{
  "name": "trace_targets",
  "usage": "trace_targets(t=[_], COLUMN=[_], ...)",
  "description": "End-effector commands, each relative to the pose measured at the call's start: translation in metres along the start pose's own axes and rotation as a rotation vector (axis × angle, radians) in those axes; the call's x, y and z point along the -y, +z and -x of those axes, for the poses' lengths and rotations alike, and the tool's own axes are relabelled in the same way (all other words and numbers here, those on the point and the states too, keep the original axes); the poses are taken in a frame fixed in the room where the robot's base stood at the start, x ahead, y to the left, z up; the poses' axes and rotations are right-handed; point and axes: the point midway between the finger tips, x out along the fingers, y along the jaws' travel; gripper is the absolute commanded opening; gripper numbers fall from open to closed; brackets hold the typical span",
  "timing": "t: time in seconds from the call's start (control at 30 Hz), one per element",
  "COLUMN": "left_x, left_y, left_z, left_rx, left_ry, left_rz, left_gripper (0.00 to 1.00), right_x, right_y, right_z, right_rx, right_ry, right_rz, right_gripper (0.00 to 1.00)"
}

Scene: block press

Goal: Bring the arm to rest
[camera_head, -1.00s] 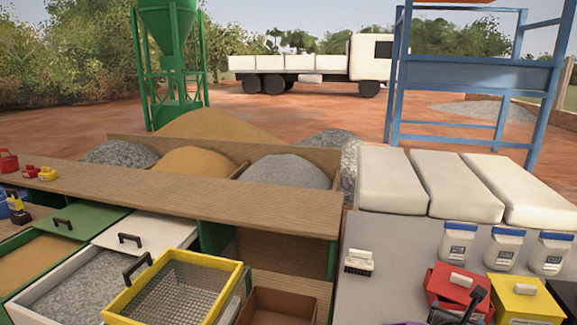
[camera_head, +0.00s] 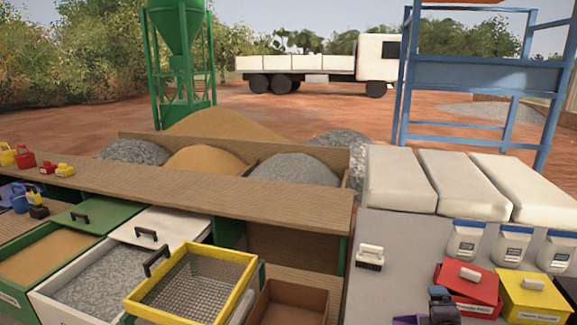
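A dark jointed shape (camera_head: 442,305) stands at the bottom edge of the head view, right of centre, beside the red box. It may be part of my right arm or gripper, but too little shows to tell. No fingertips or held thing can be made out there. My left gripper is not in view.
A red box (camera_head: 466,288), a yellow box (camera_head: 533,296), white jars (camera_head: 466,241) and a brush (camera_head: 370,257) stand on the grey counter (camera_head: 395,275).

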Motion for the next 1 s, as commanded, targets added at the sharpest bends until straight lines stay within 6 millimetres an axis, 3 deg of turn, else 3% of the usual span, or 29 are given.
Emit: trace_targets(t=[0.17,0.37,0.6,0.8,1.0], left_x=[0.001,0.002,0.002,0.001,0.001], left_y=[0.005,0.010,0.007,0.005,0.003], left_z=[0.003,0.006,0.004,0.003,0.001], left_rx=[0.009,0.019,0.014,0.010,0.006], left_ry=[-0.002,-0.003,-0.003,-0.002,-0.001], left_rz=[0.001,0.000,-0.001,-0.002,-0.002], left_gripper=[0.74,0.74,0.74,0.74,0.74], right_x=[0.014,0.045,0.113,0.176,0.217], right_y=[-0.019,-0.037,-0.047,-0.043,-0.034], right_z=[0.017,0.047,0.109,0.162,0.193], right_rx=[-0.112,-0.228,-0.282,-0.200,-0.117], right_ry=[0.008,-0.049,-0.205,-0.318,-0.377], right_rz=[-0.398,-0.877,-1.427,-1.536,-1.541], right_gripper=[0.89,0.89,0.89,0.89,0.89])
